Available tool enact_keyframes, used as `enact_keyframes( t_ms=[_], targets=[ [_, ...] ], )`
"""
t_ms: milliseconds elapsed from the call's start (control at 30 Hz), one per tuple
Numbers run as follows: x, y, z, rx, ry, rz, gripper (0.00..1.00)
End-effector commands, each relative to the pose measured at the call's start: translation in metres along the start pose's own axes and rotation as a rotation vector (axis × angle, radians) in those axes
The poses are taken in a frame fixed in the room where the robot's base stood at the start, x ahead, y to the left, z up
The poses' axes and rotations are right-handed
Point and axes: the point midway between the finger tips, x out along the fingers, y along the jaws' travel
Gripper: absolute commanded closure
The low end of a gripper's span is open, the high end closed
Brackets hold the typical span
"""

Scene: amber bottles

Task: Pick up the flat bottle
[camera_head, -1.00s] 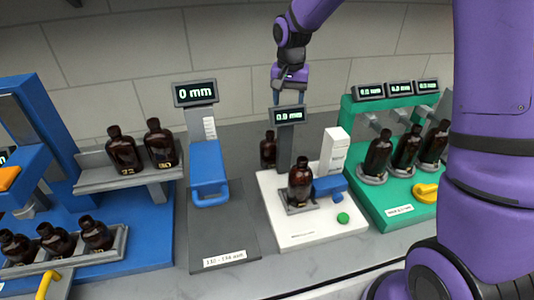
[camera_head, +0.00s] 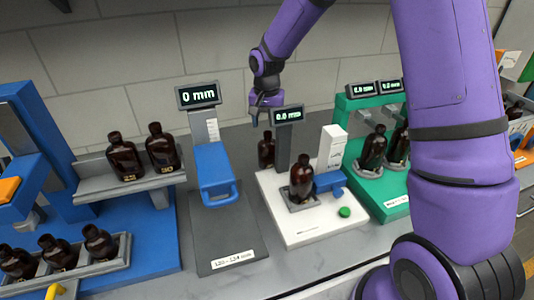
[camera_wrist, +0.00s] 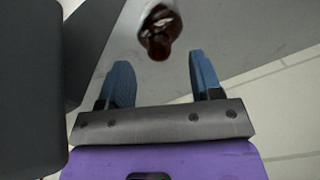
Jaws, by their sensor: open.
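A dark amber bottle (camera_head: 266,152) stands upright on the grey bench, behind the white station. I cannot tell from its shape whether it is the flat one. My gripper (camera_head: 264,116) hangs just above this bottle, fingers pointing down. In the wrist view the bottle (camera_wrist: 160,32) shows from above, beyond the fingertips and roughly in line with the gap. My gripper's blue fingers (camera_wrist: 160,72) are apart with nothing between them.
The white station (camera_head: 318,222) holds another amber bottle (camera_head: 302,178) in front. Its dark display post (camera_head: 284,150) stands close beside the rear bottle. A blue-handled gauge (camera_head: 213,170) is left; a green station (camera_head: 385,203) with bottles is right. Several bottles sit on the blue rig (camera_head: 150,250).

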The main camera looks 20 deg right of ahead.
Motion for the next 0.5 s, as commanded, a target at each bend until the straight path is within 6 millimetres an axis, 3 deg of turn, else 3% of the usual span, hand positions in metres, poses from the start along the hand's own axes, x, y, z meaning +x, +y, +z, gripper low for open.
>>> enact_keyframes(
  t_ms=[267,500],
  targets=[
    [0.015,0.001,-0.002,0.001,-0.001,0.001,0.41],
    [0.048,0.002,-0.008,-0.001,-0.002,0.001,0.41]
  ],
)
